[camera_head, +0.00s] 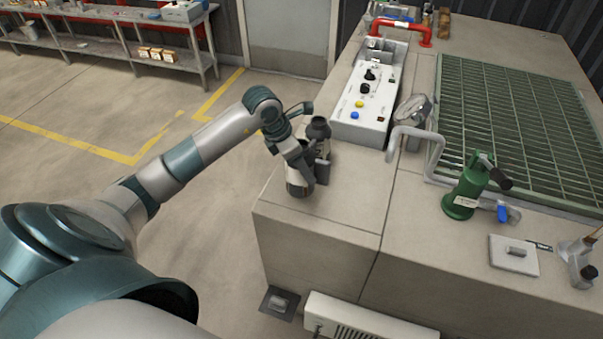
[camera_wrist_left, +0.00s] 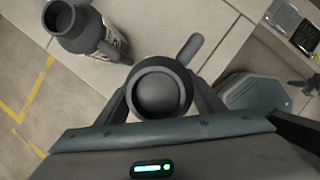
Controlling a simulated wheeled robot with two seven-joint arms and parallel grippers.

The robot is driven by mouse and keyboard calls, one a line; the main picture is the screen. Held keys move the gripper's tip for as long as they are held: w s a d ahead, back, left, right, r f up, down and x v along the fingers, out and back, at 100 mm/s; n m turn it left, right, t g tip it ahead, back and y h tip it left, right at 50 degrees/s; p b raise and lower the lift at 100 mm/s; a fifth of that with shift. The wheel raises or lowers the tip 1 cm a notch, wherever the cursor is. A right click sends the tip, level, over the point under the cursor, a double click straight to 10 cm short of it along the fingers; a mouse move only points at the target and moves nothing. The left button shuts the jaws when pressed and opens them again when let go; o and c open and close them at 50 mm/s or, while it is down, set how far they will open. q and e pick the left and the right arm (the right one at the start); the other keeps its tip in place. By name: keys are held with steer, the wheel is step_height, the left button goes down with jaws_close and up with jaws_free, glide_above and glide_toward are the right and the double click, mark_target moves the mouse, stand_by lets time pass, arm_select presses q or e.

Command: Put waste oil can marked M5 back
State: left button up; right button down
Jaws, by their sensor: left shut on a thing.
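My left gripper (camera_head: 308,168) is at the left corner of the beige pump housing top. It is shut on a dark grey can (camera_head: 299,187) with a pale band. In the left wrist view the held can (camera_wrist_left: 160,90) shows from above, its round mouth between the fingers and its handle to the upper right. A second dark can (camera_head: 318,129) stands upright just behind it; in the left wrist view this can (camera_wrist_left: 78,30) shows a printed label and is apart from the held one. I cannot read an M5 mark on either can. Whether the held can touches the surface is unclear.
A control box (camera_head: 367,95) with knobs and buttons stands behind the cans. A gauge (camera_head: 412,110), bent grey pipe (camera_head: 408,133), green pump (camera_head: 465,190) and green grating (camera_head: 515,120) lie to the right. The housing top (camera_head: 335,215) in front is clear.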

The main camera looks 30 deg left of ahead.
arm_select(q)
steer(key=shift+f+p, duration=0.9)
steer(key=shift+f, duration=1.05)
steer(key=shift+f, duration=0.15)
steer(key=o, duration=1.7)
steer(key=shift+r, duration=0.2)
